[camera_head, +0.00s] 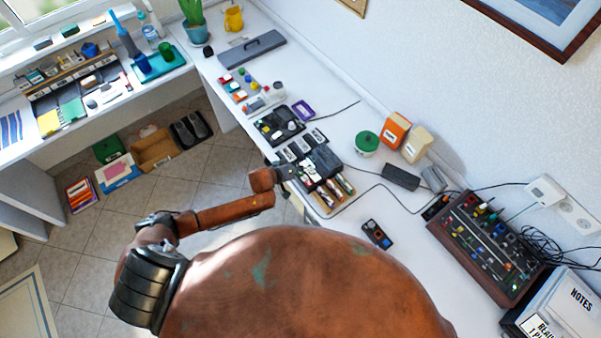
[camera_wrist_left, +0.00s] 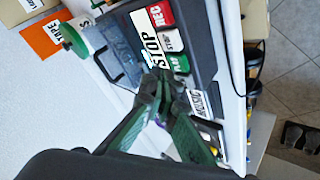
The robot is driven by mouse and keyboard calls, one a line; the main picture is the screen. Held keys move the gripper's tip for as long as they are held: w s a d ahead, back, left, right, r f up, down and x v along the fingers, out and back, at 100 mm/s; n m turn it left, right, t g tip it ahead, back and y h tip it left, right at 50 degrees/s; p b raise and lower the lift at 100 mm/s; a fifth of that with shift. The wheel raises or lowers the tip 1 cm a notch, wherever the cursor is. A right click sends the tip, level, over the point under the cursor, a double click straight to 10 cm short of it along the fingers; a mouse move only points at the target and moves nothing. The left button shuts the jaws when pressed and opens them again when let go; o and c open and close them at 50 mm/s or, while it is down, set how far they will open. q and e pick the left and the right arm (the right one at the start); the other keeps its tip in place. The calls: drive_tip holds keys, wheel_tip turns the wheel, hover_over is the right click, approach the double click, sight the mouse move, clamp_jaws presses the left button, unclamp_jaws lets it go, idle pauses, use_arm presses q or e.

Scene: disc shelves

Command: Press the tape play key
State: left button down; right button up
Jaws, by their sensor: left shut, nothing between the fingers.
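The dark tape player (camera_head: 322,160) lies on the white counter in the head view, partly behind my left arm's end. In the left wrist view the player (camera_wrist_left: 203,35) shows a row of keys: a red key (camera_wrist_left: 160,14), a white key (camera_wrist_left: 172,40) and a green key (camera_wrist_left: 181,63) with partly hidden lettering. In the head view the left gripper (camera_head: 287,172) is at the player's near left side. My right gripper is out of view.
A green-lidded tub (camera_head: 367,141), an orange box (camera_head: 395,130) and a cream box (camera_head: 417,144) stand behind the player. A mixer panel (camera_head: 487,235) stands to the right. Black cables cross the counter. Cassettes (camera_head: 330,192) sit in front of the player.

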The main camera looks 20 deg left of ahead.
use_arm(q)
drive_tip(key=shift+f, duration=0.15)
idle(0.3)
drive_tip(key=shift+f, duration=0.25)
drive_tip(key=shift+f, duration=0.1)
drive_tip(key=shift+f, duration=0.35)
idle(0.6)
drive_tip(key=shift+r, duration=0.3)
drive_tip(key=shift+r+p, duration=0.55)
drive_tip(key=shift+p, duration=0.25)
drive_tip(key=shift+r, duration=0.1)
